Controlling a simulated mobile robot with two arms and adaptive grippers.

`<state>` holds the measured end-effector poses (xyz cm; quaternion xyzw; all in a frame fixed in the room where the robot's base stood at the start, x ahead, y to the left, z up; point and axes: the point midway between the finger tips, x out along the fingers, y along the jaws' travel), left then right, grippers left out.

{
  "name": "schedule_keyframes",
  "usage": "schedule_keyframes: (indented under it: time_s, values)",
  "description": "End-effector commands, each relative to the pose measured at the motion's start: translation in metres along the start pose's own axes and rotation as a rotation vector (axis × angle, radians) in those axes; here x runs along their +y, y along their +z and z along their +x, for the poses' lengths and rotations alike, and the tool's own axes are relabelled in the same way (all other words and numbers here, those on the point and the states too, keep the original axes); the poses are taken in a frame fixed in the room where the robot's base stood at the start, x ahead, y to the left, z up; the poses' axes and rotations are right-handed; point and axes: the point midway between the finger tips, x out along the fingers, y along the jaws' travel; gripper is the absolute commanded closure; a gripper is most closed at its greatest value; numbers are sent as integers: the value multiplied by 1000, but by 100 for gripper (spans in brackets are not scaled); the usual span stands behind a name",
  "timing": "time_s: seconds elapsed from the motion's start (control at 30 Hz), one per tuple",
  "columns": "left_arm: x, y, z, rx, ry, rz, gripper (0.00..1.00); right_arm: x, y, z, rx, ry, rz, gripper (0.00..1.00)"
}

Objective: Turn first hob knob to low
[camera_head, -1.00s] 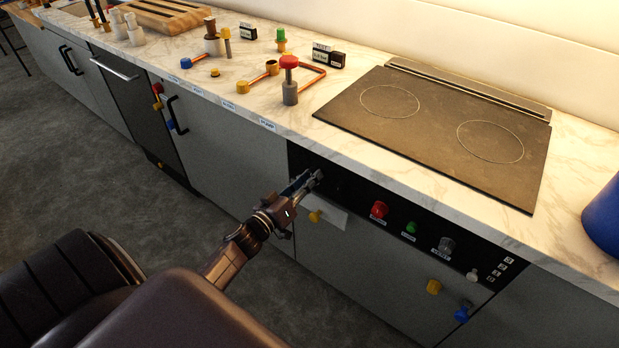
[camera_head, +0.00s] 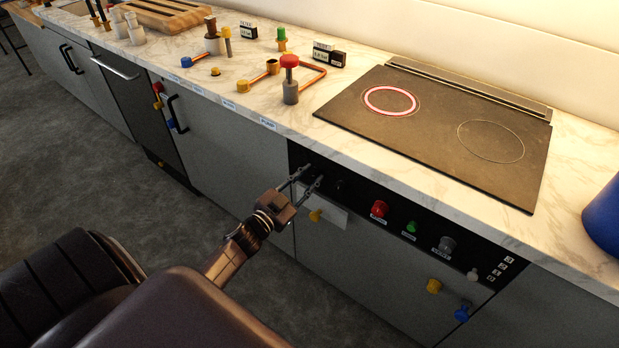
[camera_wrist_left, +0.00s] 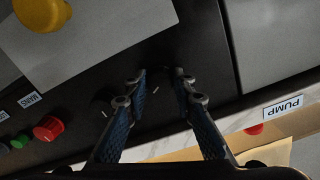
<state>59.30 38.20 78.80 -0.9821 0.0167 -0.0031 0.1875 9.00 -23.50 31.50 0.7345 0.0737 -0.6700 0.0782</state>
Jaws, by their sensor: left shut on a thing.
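The first hob knob is dark on the black control panel (camera_head: 358,194), and it is hard to make out. My left gripper (camera_head: 310,176) is at the panel's left end, its two fingers apart by about a knob's width and shut on the knob. In the left wrist view the fingertips (camera_wrist_left: 162,80) stand on either side of this dark spot. The black hob (camera_head: 437,135) lies on the counter above; its left ring (camera_head: 390,101) glows pinkish red and its right ring (camera_head: 491,142) is unlit. A second dark knob (camera_head: 340,187) shows faintly to the right. My right gripper is out of view.
A red button (camera_head: 379,209), a green button (camera_head: 411,227) and a grey knob (camera_head: 446,244) sit farther right on the panel. A yellow knob (camera_head: 315,216) on a pale plate is just below my gripper. Copper pipework (camera_head: 307,84) stands on the marble counter.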

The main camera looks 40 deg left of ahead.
Motion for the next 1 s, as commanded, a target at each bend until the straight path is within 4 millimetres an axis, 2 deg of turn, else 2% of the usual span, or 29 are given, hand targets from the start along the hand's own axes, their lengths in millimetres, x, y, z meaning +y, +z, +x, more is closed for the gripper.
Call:
schedule_keyframes:
  time_s: [0.2,0.5,1.0]
  values:
    - [0,1,0,0,-1,198,100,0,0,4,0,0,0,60]
    - [0,1,0,0,0,402,100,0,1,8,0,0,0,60]
    - [0,0,0,1,0,520,100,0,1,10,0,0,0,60]
